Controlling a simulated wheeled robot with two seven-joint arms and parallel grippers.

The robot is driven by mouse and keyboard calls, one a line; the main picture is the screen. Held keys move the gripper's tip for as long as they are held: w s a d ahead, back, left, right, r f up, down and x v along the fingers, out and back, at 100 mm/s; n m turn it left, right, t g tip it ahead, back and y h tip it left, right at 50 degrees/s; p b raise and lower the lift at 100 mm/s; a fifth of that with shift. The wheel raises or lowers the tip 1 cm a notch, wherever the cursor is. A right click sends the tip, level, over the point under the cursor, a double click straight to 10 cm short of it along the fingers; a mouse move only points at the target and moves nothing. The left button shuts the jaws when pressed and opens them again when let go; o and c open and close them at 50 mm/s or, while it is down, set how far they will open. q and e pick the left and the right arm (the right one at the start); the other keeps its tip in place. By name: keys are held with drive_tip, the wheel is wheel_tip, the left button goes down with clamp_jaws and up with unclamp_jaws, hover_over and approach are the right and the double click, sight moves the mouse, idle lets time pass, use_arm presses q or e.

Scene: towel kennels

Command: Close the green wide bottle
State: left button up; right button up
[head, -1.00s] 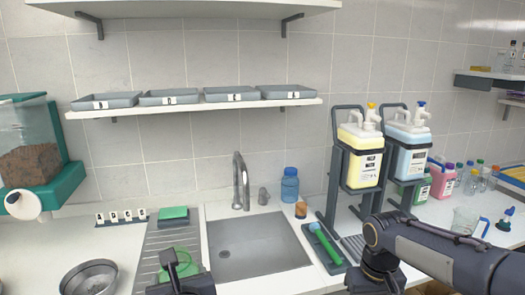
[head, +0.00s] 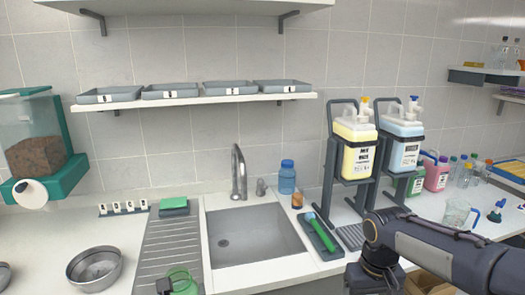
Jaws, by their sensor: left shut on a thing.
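A see-through green round thing, which looks like the green wide bottle (head: 182,283), shows at the bottom edge in front of the drainboard. Its lower part is cut off by the frame, and I cannot tell whether a cap is on it. My left gripper (head: 165,287) is a dark piece at its left side, shut on it; most of the gripper is out of frame. My right arm crosses the lower right, but its gripper does not show.
A sink (head: 255,236) lies right of the ribbed drainboard (head: 168,242). A steel bowl (head: 95,268) stands on the left counter. A blue bottle (head: 287,178) stands behind the sink. A tray (head: 322,238) with a green-handled brush and dispensers (head: 356,150) are on the right.

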use_arm(q)
drive_tip(key=w+a+f+m+h, duration=0.1)
drive_tip(key=f, duration=0.5)
drive_tip(key=w+a+f+m+h, duration=0.1)
drive_tip(key=w+f+h, duration=0.1)
drive_tip(key=f, duration=0.5)
drive_tip(key=shift+a+m, duration=0.25)
drive_tip(key=shift+m, duration=0.05)
drive_tip(key=shift+w+d+r, duration=0.1)
drive_tip(key=shift+d+r, duration=0.05)
use_arm(e)
wheel_tip(320, 180, down, 17)
drive_tip(key=w+a, duration=0.1)
drive_tip(key=a, duration=0.1)
drive_tip(key=shift+a+f, duration=0.2)
drive_tip(key=shift+a, duration=0.1)
use_arm(q)
drive_tip(key=w+d+f+m+g+h, duration=0.1)
drive_tip(key=d+m+h, duration=0.3)
drive_tip(key=d, duration=0.4)
drive_tip(key=w+d+f+m+g+h, duration=0.1)
drive_tip(key=d+f+m+h, duration=0.2)
drive_tip(key=d, duration=0.4)
drive_tip(key=shift+d+m+g+h, duration=0.4)
drive_tip(key=shift+m+h, duration=0.2)
drive_tip(key=shift+h, duration=0.3)
drive_tip(key=shift+a, duration=0.1)
